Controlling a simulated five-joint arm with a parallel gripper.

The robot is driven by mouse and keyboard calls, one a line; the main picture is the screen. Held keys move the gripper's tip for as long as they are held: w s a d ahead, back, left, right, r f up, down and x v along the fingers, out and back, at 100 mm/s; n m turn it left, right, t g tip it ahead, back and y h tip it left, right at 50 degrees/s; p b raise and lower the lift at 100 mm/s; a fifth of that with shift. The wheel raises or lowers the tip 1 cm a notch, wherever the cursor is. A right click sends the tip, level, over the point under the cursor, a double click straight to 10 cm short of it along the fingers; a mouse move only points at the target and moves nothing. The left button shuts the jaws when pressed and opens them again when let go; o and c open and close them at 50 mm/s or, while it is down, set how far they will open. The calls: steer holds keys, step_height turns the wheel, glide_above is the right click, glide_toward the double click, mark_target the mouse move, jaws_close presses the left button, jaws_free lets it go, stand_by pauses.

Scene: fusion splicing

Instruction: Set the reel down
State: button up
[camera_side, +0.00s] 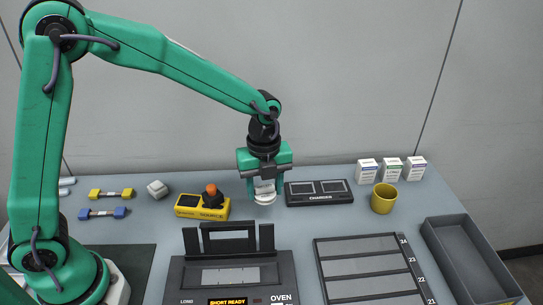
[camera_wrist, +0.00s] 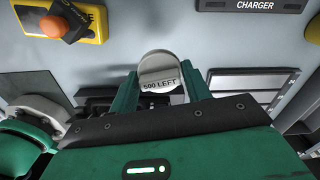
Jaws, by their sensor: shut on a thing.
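The reel (camera_side: 265,196) is a small pale, round thing under my gripper (camera_side: 264,177) in the side view. In the wrist view the reel (camera_wrist: 160,66) shows a silvery face with a label reading "500 LEFT". It sits between the two green fingers of my gripper (camera_wrist: 160,88), which is shut on it. My gripper points down, between the yellow box and the charger. The reel is low over the grey-blue table (camera_side: 330,220); I cannot tell whether it touches. The fingers hide part of it.
A yellow box (camera_side: 188,206) with an orange-topped knob stands to the left, the black charger (camera_side: 318,198) close on the right. The oven (camera_side: 283,272) is in front, and a slotted rack (camera_side: 365,256) is front right. A mustard cup (camera_side: 384,198) stands beyond the charger.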

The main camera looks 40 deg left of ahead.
steer(key=shift+w+a+r+m, duration=0.25)
steer(key=shift+w+a+m, duration=0.1)
steer(key=shift+w+m, duration=0.15)
steer(key=shift+w+a+r+m, duration=0.25)
steer(key=shift+w+a+m, duration=0.1)
steer(key=shift+m, duration=0.25)
steer(key=w+a+f, duration=0.2)
steer(key=a, duration=0.1)
steer(key=w+a+f, duration=0.2)
steer(key=a, duration=0.1)
steer(key=w+a+f, duration=0.2)
steer(key=a+f, duration=0.1)
steer(key=shift+w+a, duration=0.2)
steer(key=shift+a, duration=0.1)
steer(key=shift+f, duration=0.1)
steer(key=shift+f, duration=1.9)
steer(key=shift+f, duration=0.1)
steer(key=o, duration=1)
